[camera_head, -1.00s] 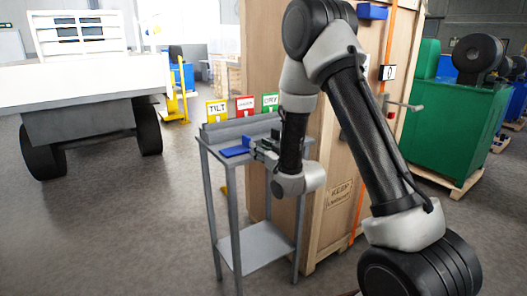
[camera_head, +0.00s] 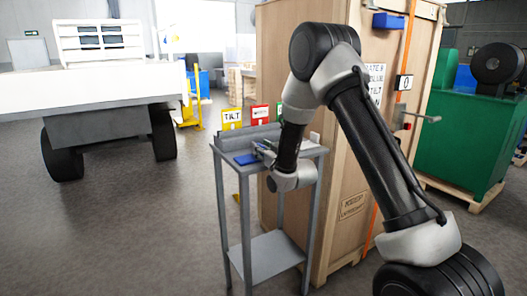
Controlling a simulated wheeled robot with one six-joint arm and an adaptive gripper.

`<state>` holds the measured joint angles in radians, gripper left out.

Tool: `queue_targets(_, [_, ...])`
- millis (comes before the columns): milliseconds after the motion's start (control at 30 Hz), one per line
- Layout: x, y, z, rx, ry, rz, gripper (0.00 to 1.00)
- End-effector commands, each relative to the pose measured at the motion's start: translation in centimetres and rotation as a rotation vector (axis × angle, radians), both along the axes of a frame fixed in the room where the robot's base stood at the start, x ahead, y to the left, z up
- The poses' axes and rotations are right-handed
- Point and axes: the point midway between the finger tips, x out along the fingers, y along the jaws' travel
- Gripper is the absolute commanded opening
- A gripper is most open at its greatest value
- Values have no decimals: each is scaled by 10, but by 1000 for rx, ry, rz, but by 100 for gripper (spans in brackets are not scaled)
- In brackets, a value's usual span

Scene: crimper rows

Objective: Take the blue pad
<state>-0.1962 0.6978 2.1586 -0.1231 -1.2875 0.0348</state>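A flat blue pad (camera_head: 246,159) lies at the front left of the small grey table's top (camera_head: 228,150). My gripper (camera_head: 262,150) is at the right end of the pad, low over the tabletop. The fingers are small and partly hidden by my wrist, so I cannot tell whether they are open or shut, or whether they touch the pad.
A tall wooden crate (camera_head: 345,200) stands close behind.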

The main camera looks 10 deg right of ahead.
Motion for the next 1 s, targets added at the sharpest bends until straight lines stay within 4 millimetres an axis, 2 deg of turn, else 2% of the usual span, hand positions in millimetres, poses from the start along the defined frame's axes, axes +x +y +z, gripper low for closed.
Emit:
queue_targets(167, [0,0,0,0,0,0,35])
queue_targets(300, [0,0,0,0,0,0,9])
queue_targets(367, [0,0,0,0,0,0,0])
queue_targets(633, [0,0,5,0,-1,0,0])
queue_targets(1000, [0,0,38,0,-2,0,0])
